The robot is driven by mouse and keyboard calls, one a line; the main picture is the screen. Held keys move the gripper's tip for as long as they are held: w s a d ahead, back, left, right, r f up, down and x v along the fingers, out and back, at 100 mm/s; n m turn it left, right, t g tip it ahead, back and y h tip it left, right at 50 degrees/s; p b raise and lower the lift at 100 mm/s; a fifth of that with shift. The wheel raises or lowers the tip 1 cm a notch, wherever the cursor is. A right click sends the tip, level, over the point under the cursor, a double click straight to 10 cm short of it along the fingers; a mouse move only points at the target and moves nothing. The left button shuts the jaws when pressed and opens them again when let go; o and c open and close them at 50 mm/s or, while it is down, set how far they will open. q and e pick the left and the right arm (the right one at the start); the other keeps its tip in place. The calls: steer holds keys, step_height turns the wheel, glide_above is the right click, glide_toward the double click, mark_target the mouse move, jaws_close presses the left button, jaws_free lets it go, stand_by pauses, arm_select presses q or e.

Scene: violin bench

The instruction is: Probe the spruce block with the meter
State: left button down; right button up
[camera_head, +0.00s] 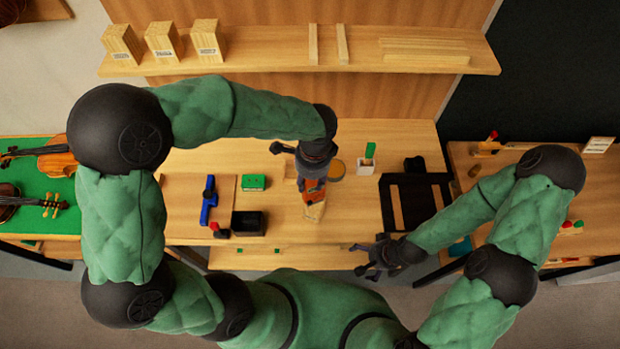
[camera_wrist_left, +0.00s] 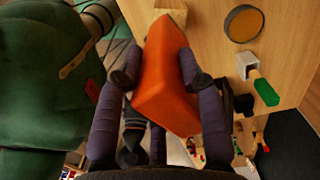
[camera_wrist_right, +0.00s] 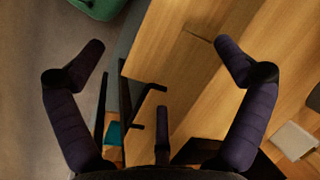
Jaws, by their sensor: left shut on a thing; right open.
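My left gripper (camera_head: 312,168) is shut on the orange meter (camera_head: 313,189) over the middle of the bench. In the left wrist view the meter (camera_wrist_left: 166,75) sits tilted between the two fingers. A pale wood block (camera_head: 315,211), apparently the spruce block, lies at the meter's front end. Part of a block also shows beyond the meter in the left wrist view (camera_wrist_left: 172,8). I cannot tell whether meter and block touch. My right gripper (camera_head: 370,262) is open and empty off the bench's front edge; its spread fingers show in the right wrist view (camera_wrist_right: 160,50).
Three labelled wood blocks (camera_head: 163,42) stand on the shelf (camera_head: 260,62). A blue tool (camera_head: 208,200), a green box (camera_head: 253,182) and a black bin (camera_head: 248,223) are left of the meter. A round disc (camera_head: 337,168), a green-handled item (camera_head: 369,153) and a black stand (camera_head: 410,195) are right.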

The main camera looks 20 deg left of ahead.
arm_select(q)
steer(key=shift+f, duration=0.35)
stand_by(0.3)
steer(key=shift+s+f, duration=0.1)
steer(key=shift+f, duration=0.05)
stand_by(1.2)
steer(key=shift+r+p, duration=2.4)
steer(key=shift+r, duration=0.75)
steer(key=shift+f, duration=0.1)
